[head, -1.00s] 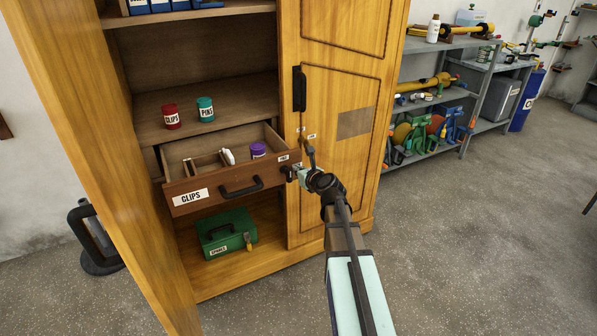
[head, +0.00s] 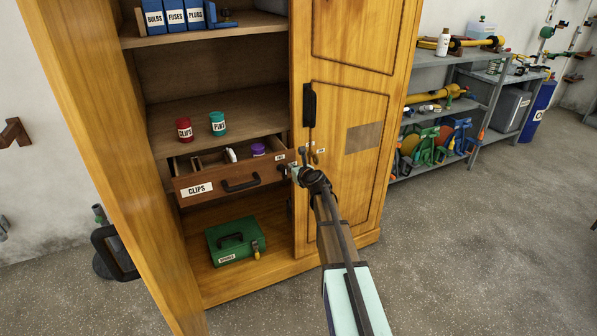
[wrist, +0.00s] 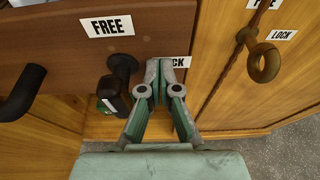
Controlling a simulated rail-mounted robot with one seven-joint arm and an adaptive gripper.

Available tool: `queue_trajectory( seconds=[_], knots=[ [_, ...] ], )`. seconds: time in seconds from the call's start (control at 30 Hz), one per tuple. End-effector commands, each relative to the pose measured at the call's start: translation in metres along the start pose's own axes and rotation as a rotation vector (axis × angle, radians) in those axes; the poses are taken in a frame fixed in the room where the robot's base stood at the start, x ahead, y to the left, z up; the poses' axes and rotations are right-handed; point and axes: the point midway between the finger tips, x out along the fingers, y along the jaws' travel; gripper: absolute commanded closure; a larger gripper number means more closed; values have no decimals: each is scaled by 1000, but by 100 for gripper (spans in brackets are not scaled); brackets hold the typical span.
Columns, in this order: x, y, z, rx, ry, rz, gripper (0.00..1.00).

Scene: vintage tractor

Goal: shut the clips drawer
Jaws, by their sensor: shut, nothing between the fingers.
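The clips drawer (head: 218,180) is wooden, with a white CLIPS label and a dark handle (head: 241,183). It sticks partly out of the cabinet, and its open top shows dividers, a purple container (head: 258,150) and a white item (head: 231,154). My gripper (head: 292,171) is at the right end of the drawer front. In the wrist view my gripper (wrist: 166,66) is shut and empty, its tips against or very near the drawer front (wrist: 185,30), partly covering a LOCK label. A dark turn latch (wrist: 122,68) is just left of the fingers, under a FREE label.
A brass-coloured latch (wrist: 263,58) sits on the closed right door (head: 350,150). Red (head: 184,129) and teal (head: 218,123) tins stand on the shelf above the drawer. A green toolbox (head: 235,240) is below.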

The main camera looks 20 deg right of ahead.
Motion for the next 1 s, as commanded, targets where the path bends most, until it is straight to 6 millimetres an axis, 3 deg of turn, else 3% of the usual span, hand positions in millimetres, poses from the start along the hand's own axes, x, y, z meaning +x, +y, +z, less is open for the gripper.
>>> queue_trajectory(
  seconds=[0.1,0.6,0.8,1.0],
  knots=[
    [26,-2,11,1,0,0,100],
    [112,-1,37,0,0,0,100],
    [135,-1,44,1,0,-1,100],
    [144,-1,45,1,0,-1,100]
  ],
)
